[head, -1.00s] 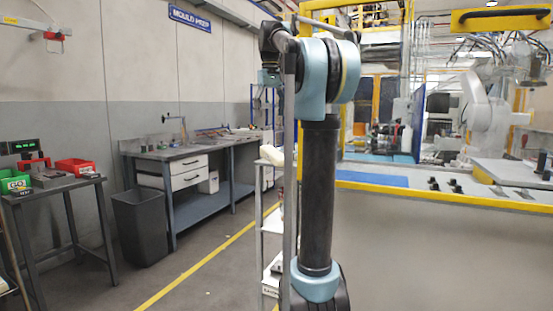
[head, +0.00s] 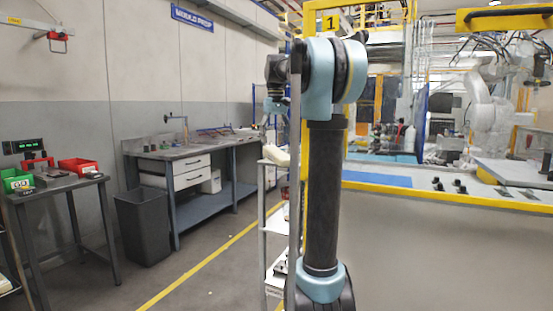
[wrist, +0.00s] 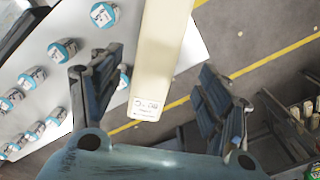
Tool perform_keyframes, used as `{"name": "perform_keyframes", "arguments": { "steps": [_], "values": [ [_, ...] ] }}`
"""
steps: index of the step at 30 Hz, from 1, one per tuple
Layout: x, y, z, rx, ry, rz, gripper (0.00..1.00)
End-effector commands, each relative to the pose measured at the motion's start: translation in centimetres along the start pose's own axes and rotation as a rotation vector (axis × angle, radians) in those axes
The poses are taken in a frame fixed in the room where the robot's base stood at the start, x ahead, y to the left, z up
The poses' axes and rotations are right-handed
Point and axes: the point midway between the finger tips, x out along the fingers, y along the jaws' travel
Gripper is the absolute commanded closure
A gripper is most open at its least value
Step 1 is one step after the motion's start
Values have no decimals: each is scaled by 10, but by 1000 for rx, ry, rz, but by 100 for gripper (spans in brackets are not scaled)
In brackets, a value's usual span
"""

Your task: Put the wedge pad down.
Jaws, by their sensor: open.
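The wedge pad (wrist: 165,50) is a long cream block with a small printed label at its near end. In the wrist view it lies across the edge of a white trolley top, its labelled end reaching past that edge. In the head view the pad (head: 276,155) shows at the trolley's top, partly hidden by my arm. My gripper (wrist: 159,65) is open, with one finger on each side of the pad and a visible gap to both. In the head view my gripper (head: 275,103) is above the trolley and mostly too small to read.
Several round blue-and-white containers (wrist: 62,50) stand on the trolley top, left of my gripper. A bin of parts (wrist: 300,125) is at the lower right. A workbench (head: 180,152), a grey waste bin (head: 143,225) and a small table (head: 60,185) stand left. A yellow-edged counter (head: 450,195) is right.

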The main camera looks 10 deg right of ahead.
Motion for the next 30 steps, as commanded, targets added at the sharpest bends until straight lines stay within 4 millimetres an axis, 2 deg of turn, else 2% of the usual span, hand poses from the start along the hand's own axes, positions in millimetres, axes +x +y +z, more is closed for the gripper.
{"name": "perform_keyframes", "arguments": {
  "steps": [8,18,27,29,30],
  "values": [
    [18,1,0,0,0,0,30],
    [59,5,0,0,0,0,30],
    [63,5,0,0,0,0,30],
    [63,5,0,0,0,0,41],
    [63,5,0,0,0,0,50]
  ]
}}
